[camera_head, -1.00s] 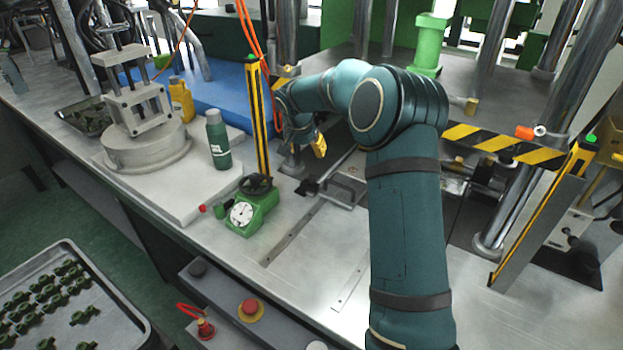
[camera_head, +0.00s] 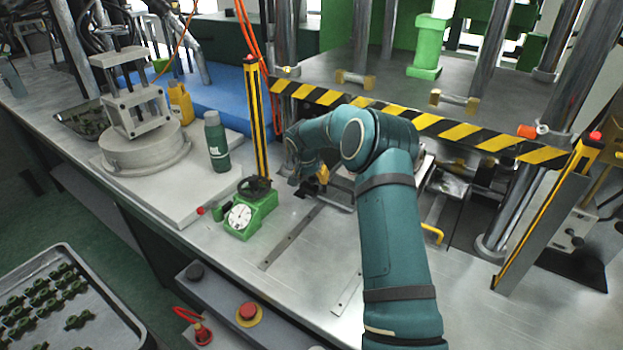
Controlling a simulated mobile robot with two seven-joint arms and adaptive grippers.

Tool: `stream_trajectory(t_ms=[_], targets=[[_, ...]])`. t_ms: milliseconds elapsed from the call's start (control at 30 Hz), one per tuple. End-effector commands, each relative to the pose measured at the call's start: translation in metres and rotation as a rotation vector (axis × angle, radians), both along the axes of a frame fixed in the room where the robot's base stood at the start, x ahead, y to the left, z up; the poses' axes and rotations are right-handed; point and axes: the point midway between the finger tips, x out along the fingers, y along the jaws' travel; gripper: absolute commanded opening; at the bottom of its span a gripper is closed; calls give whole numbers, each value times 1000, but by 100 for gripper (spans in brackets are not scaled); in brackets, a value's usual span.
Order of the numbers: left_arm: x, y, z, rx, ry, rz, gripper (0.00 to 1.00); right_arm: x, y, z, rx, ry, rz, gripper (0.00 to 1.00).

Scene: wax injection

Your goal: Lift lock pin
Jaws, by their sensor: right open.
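My right arm comes up from the bottom right and bends left over the press bed. Its gripper (camera_head: 309,178) is at the far end, low in front of the striped bar, and is small and partly hidden by my own wrist. It is open, and I see nothing held in it. A yellow piece (camera_head: 323,175) and a dark clamp-like part (camera_head: 308,190) are close by it; whether it touches them I cannot tell. No lock pin can be told apart for certain there. An orange knob (camera_head: 526,131) is on the bar's right end. My left gripper is not in view.
A black-and-yellow bar (camera_head: 465,132) spans the press front between striped posts with red lights. A green dial gauge (camera_head: 240,215), a green bottle (camera_head: 216,145) and a steel fixture (camera_head: 140,153) stand left. A tray of green parts (camera_head: 115,322) is bottom left.

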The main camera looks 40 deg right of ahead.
Motion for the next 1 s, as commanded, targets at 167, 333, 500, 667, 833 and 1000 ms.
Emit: stream_trajectory(t_ms=[167, 333, 500, 667, 833, 1000], targets=[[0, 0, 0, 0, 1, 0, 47, 2, -2, -7, 0, -1, 0, 57], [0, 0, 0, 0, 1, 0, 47, 2, -2, -7, 0, -1, 0, 57], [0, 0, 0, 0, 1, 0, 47, 2, -2, -7, 0, -1, 0, 28], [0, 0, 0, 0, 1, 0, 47, 2, -2, -7, 0, -1, 0, 0], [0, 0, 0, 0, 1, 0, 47, 1, -2, -7, 1, 1, 0, 0], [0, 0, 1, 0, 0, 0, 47, 2, -2, -2, 0, 0, 1, 0]])
